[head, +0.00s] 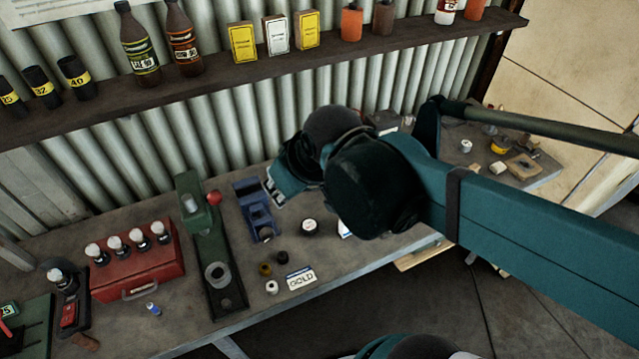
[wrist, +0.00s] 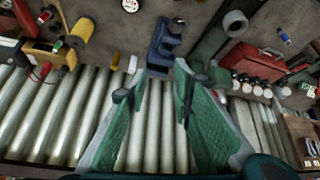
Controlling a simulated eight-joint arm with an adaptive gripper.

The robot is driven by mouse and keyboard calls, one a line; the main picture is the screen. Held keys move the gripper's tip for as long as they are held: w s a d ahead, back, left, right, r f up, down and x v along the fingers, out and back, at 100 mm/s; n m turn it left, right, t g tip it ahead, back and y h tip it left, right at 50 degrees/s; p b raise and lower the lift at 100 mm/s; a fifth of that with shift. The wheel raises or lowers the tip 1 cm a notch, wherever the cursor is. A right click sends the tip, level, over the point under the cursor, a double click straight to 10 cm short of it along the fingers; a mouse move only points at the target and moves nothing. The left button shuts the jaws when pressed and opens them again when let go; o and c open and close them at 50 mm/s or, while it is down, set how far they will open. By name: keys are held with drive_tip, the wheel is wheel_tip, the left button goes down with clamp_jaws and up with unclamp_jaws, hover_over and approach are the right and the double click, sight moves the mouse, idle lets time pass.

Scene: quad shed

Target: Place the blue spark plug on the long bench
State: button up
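A small blue and white spark plug (head: 153,309) lies on the bench top (head: 325,262), in front of the red box at the left of the head view. A small blue thing, likely the same plug (wrist: 285,38), shows at the upper right of the wrist view. My gripper (wrist: 150,80) is open, its green fingers apart with nothing between them. In the head view my gripper (head: 275,186) is above the back of the bench, right of the green press and well away from the plug; my wrist partly hides it.
A red box (head: 140,268) with several white-topped plugs, a green press (head: 210,245) and a blue holder (head: 256,212) stand on the bench. A GOLD card (head: 301,279) lies at the front. A shelf (head: 200,85) crosses the corrugated wall above. Another worktop (head: 535,178) stands at right.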

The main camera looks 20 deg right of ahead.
drive_tip(key=s+d+r+m+t+h, duration=0.1)
drive_tip(key=s+d+m, duration=0.2)
drive_tip(key=d, duration=0.4)
